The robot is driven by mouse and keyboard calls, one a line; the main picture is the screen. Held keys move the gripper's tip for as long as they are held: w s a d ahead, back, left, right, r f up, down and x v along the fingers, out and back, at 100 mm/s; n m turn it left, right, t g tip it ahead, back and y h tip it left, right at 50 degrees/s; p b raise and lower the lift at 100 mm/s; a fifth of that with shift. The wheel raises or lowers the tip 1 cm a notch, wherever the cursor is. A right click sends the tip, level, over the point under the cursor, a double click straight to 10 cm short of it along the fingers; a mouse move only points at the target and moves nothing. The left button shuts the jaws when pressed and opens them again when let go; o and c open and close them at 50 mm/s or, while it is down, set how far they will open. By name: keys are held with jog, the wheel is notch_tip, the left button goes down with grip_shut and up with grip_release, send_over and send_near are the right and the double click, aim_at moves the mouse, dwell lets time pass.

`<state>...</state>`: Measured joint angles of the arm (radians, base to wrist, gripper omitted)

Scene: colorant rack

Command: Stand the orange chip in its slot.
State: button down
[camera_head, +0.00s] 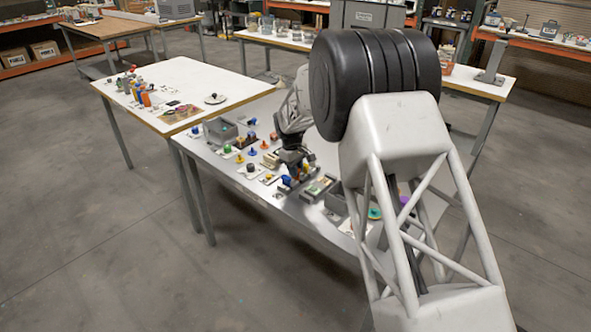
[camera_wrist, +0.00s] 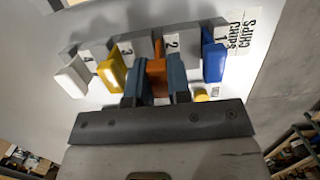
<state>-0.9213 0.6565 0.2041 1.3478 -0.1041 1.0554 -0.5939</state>
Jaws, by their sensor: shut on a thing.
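My gripper (camera_wrist: 157,88) is shut on the orange chip (camera_wrist: 158,70), with a blue-grey finger on each side of it. The chip is at the number 2 label of the chip rack (camera_wrist: 192,42), between the blue chip (camera_wrist: 213,60) and the yellow chip (camera_wrist: 111,75). The fingers hide its lower part, so I cannot tell whether it is seated in the slot or above it. In the head view my gripper (camera_head: 293,170) is low over the grey table, and the held chip is too small to make out.
A white chip (camera_wrist: 71,80) stands at the number 4 label. A small yellow piece (camera_wrist: 202,95) shows beside my right finger. On the grey table (camera_head: 222,172), a grey box (camera_head: 220,131) and several small coloured pieces surround my gripper. A white-topped table (camera_head: 190,75) adjoins it.

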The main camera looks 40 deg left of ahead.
jog(key=shift+f, duration=0.4)
dwell(0.3)
jog(key=c, duration=0.7)
grip_release()
jog(key=shift+o, duration=0.2)
jog(key=shift+r, duration=0.15)
jog(key=shift+r, duration=3.35)
jog(key=shift+d+r, duration=0.1)
